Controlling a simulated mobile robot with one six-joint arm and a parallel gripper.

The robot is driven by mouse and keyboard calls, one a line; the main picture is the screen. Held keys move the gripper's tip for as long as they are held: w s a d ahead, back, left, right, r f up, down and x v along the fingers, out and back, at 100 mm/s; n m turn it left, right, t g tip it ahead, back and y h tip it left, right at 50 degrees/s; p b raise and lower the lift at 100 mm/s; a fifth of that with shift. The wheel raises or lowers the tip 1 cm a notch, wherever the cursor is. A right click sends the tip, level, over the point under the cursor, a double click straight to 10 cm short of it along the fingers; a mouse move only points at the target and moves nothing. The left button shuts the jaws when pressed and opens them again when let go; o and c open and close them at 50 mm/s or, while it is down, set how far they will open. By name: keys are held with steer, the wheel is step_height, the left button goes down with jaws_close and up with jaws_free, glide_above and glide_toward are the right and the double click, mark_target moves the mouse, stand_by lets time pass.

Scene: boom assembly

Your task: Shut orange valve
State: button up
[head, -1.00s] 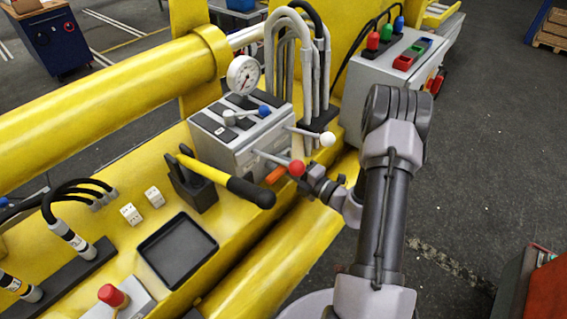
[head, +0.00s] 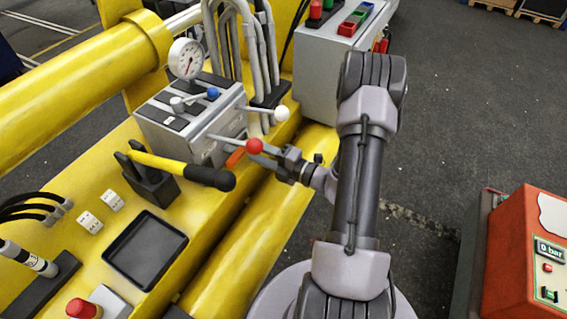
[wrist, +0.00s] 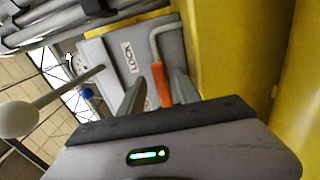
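The orange valve handle (head: 235,158) sticks out low on the front of the grey valve box (head: 180,150), partly behind a red-knobbed lever (head: 254,146). In the wrist view the orange handle (wrist: 161,86) hangs on a bent grey rod, beside a plate marked LOCK (wrist: 131,60). My gripper (head: 278,158) is just right of the handle in the head view. In the wrist view my gripper (wrist: 156,80) is open, with the orange handle showing between its two fingers. Contact between fingers and handle cannot be made out.
A white-knobbed lever (head: 281,113) stands close above my gripper; its white ball (wrist: 18,119) is near at left in the wrist view. A red cabinet (head: 525,245) stands at right. Dark floor (head: 450,120) is open behind.

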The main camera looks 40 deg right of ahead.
steer(key=b+v, duration=0.1)
steer(key=v, duration=1.1)
steer(key=shift+s+b, duration=0.2)
steer(key=shift+b, duration=0.15)
